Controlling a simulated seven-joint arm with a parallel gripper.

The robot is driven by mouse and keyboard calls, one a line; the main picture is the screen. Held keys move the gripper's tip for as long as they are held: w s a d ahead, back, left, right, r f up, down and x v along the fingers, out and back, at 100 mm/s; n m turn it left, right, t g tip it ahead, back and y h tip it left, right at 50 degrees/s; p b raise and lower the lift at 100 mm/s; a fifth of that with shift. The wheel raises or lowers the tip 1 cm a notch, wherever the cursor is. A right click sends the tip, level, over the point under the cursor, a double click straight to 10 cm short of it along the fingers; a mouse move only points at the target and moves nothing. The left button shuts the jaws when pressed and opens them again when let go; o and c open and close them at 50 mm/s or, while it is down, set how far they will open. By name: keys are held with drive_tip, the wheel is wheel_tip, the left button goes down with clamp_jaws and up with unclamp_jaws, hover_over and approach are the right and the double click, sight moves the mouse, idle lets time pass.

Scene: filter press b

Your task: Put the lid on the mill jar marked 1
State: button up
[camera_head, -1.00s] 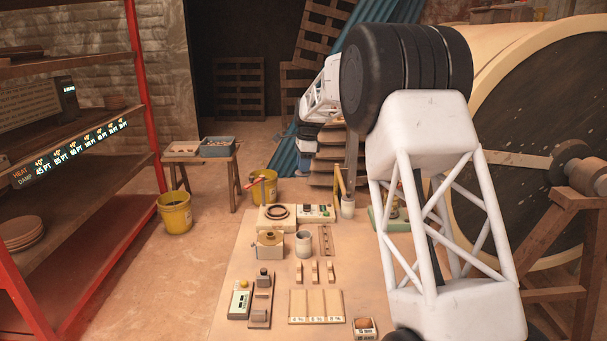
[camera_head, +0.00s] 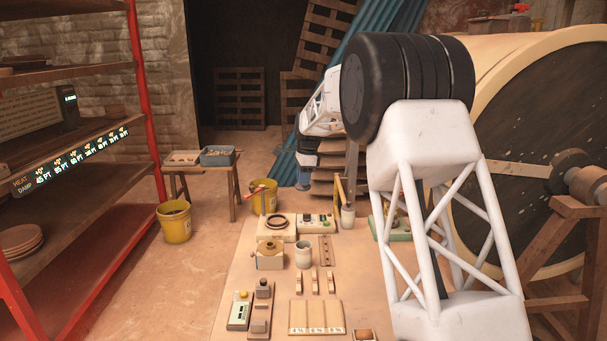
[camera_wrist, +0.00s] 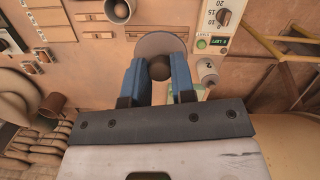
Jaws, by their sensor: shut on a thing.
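My gripper (camera_wrist: 160,75) shows in the wrist view with its two blue fingers shut on the dark round knob of a grey disc-shaped lid (camera_wrist: 157,44). The lid is held out beyond the fingertips. A pale grey jar (camera_wrist: 207,68) with a small mark stands just right of the fingers; I cannot read the mark surely. Part of a green tray (camera_wrist: 201,91) shows by it. In the head view my arm covers much of the right side, and I cannot make out the fingers or the lid there. I cannot tell which jar carries the 1.
The workbench (camera_head: 240,270) holds a pale cup (camera_head: 303,254), a boxed brown roll (camera_head: 269,250), wooden pieces and a labelled board (camera_head: 316,315). A dial box (camera_wrist: 216,30) sits close right of the lid. A large drum (camera_head: 535,130) is at right, a red-post shelf (camera_head: 147,100) at left.

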drive_tip(key=s+f, duration=0.9)
drive_tip(key=f, duration=0.1)
drive_tip(key=shift+s+f, duration=0.25)
drive_tip(key=shift+f, duration=0.1)
drive_tip(key=shift+f, duration=0.2)
drive_tip(key=shift+f, duration=2.95)
drive_tip(key=shift+f, duration=0.2)
idle(0.4)
drive_tip(key=o, duration=1.5)
drive_tip(key=shift+c, duration=0.2)
drive_tip(key=shift+r, duration=0.1)
